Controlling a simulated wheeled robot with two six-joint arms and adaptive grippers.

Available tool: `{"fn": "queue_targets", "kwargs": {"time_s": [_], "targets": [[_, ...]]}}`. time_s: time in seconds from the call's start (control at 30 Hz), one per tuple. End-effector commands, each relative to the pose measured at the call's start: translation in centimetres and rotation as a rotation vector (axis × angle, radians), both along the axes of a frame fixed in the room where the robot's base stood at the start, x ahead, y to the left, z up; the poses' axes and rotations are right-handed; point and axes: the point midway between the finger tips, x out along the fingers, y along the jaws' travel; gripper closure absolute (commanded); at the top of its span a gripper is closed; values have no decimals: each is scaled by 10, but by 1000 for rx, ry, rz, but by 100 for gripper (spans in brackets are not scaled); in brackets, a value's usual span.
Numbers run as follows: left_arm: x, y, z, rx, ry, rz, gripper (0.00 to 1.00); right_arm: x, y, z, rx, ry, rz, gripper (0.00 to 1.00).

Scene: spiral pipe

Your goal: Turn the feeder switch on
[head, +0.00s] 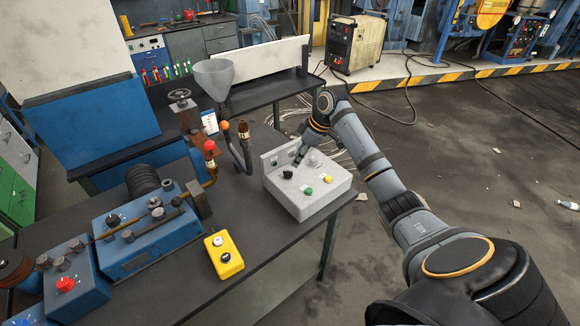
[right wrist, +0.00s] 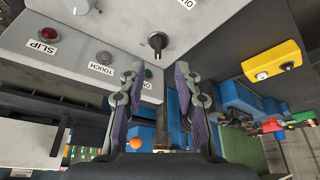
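A light grey control box (head: 308,203) stands at the table's right end, with a black rotary knob (head: 288,173), a green button (head: 309,191) and a yellow button (head: 325,177). No feeder label is readable. My right gripper (head: 299,158) is over the back of this box. In the right wrist view the gripper (right wrist: 158,76) is open and empty, its fingers apart. A black knob (right wrist: 158,40) shows beyond the fingertips, roughly centred between them and apparently not gripped. The panel (right wrist: 115,25) there has SLIP and TOUCH labels. My left gripper is not in view.
A yellow button box (head: 223,262) lies on the dark table (head: 185,290) left of the control box. Blue machinery (head: 135,245) fills the table's left side. Bent pipes with orange balls (head: 225,125) and a grey funnel (head: 214,75) rise behind. Floor at right is mostly open.

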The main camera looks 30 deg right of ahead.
Motion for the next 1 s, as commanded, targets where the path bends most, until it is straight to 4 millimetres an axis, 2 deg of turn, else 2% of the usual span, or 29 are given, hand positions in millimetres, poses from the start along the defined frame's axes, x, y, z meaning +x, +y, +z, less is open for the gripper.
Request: {"fn": "queue_targets", "kwargs": {"time_s": [0.07,0.13,0.3,0.43,0.67,0.9,0.93,1.0], "targets": [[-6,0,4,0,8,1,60,5,6,-16,4,3,1,67],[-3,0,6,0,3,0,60,9,9,-29,3,3,0,67],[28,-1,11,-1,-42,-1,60,17,15,-53,1,1,-1,67],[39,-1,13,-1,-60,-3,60,19,16,-61,-1,0,0,67],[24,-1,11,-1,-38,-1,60,20,16,-62,-2,0,-1,67],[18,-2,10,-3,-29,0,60,20,16,-62,-2,0,-1,97],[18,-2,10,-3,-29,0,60,20,16,-62,-2,0,-1,100],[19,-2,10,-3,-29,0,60,20,16,-62,-1,0,0,100]]}}
